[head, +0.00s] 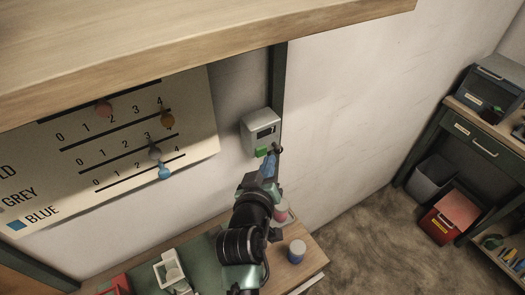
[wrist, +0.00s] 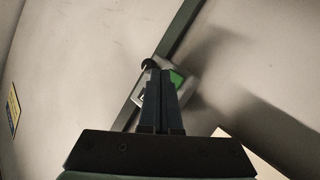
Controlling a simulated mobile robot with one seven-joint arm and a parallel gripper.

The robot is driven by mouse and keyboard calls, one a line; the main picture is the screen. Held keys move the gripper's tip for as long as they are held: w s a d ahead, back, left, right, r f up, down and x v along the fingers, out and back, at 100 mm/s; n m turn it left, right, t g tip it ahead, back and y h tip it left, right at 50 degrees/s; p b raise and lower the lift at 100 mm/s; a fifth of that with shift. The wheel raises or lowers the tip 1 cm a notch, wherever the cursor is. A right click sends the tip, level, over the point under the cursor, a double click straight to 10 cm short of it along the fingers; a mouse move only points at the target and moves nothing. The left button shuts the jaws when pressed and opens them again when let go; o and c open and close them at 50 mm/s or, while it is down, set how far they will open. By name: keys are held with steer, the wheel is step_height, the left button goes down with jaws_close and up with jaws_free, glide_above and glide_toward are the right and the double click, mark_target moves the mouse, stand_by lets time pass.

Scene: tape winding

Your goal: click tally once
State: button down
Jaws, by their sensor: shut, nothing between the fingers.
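The tally counter (head: 261,127) is a light grey box on the wall, with a small dark display and a green button (head: 262,152) low on its front. A dark knob sits at its lower right. My gripper (head: 271,159) is shut and empty, its fingertips just below the box, close to the button. In the wrist view, my gripper (wrist: 160,73) covers most of the tally counter. The green button (wrist: 177,78) shows just right of the fingertips. I cannot tell whether the fingertips touch the button or the box.
A board (head: 130,150) with numbered rows and coloured pegs hangs to the left. A wooden shelf (head: 200,45) overhangs above. Shelving with bins stands far right.

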steer(key=s+d+p, duration=0.1)
steer(key=s, duration=0.1)
steer(key=s+d+p, duration=0.1)
steer(key=s+d, duration=0.1)
steer(key=shift+p, duration=0.3)
stand_by(0.8)
